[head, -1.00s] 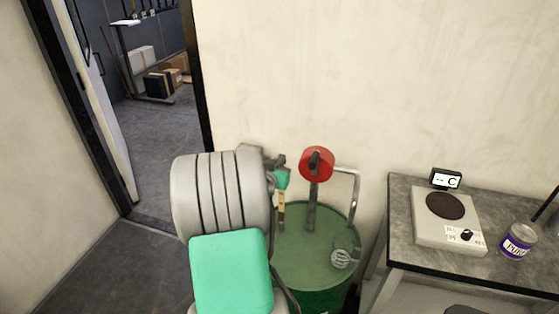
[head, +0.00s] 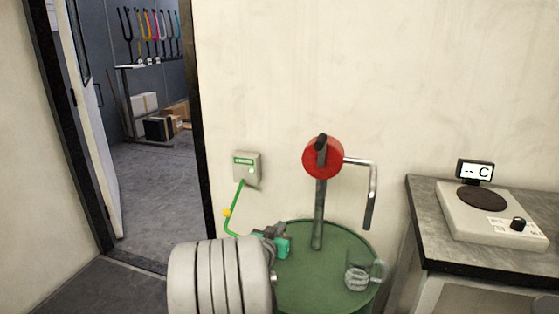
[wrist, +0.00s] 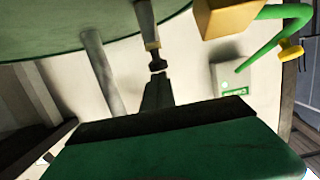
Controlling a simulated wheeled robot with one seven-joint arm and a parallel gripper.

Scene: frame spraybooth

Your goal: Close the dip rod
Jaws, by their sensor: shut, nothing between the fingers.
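In the wrist view a short rod (wrist: 146,22), partly brass-coloured, with a black knob (wrist: 157,61) stands out from the green drum top; I take it as the dip rod. My gripper (wrist: 157,80) is shut and empty, its tips very close to that knob; I cannot tell if they touch. In the head view my gripper (head: 283,243) is low over the left part of the green drum (head: 310,285), and it and my arm hide the rod there.
A pump with a red body (head: 322,158) and bent spout stands on the drum, with a glass mug (head: 358,275) at right. A green line (head: 231,205) runs from a wall box (head: 246,167) toward the drum. A bench (head: 425,220) stands right; an open doorway is left.

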